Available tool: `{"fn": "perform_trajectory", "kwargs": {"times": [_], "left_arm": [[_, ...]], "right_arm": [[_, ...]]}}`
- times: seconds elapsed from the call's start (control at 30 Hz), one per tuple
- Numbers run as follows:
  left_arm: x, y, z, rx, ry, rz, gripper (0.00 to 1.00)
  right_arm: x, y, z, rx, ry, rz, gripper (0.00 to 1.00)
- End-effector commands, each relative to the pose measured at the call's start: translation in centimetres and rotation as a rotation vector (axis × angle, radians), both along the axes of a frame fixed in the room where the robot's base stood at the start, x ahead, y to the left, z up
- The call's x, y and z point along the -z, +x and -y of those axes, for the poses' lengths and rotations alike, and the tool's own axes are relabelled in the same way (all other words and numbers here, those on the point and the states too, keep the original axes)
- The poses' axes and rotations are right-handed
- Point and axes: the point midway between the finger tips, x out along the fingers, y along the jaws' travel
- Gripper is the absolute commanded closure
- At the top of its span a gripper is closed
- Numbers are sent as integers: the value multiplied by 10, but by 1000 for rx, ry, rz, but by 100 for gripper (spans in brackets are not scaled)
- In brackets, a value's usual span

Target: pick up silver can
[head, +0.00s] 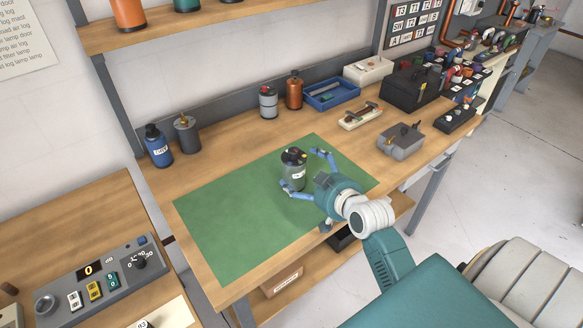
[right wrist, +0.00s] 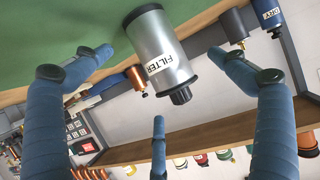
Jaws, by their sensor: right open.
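A silver can (head: 293,172) with a black top stands upright on the green mat (head: 225,215), towards its right part. In the right wrist view, which is upside down, the silver can (right wrist: 160,52) shows a FILTER label and a black knob. My right gripper (head: 306,169) is open at the can, its blue fingers spread on either side of it. In the right wrist view my gripper (right wrist: 160,75) has its fingers apart, with the can between and beyond them; I cannot tell whether any finger touches it. My left gripper is out of view.
Behind the mat stand a blue can (head: 158,147), a dark grey can (head: 187,134), a grey can (head: 268,103) and a copper can (head: 294,90). A blue tray (head: 332,95) and a grey metal box (head: 400,142) lie to the right. The mat's left part is clear.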

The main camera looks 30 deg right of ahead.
Motion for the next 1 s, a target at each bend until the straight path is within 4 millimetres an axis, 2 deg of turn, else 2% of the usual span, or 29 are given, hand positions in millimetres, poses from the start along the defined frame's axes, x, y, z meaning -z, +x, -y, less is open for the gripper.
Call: {"fn": "perform_trajectory", "kwargs": {"times": [0.03, 0.1, 0.23, 0.37, 0.63, 0.97, 1.0], "left_arm": [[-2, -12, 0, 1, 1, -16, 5], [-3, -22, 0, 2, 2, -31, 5], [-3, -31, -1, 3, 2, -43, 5], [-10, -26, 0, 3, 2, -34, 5], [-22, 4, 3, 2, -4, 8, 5], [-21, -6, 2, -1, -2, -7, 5], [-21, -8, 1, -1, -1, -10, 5]], "right_arm": [[2, 7, 1, 1, 2, -1, 4], [5, 14, 1, -1, 1, -1, 4], [8, 21, 2, 0, 0, 0, 4], [12, 31, 6, 0, 0, -1, 4], [27, 60, 12, -1, 0, -1, 4], [31, 66, 12, -1, -1, 0, 4], [31, 66, 12, -1, -1, 0, 10]]}}
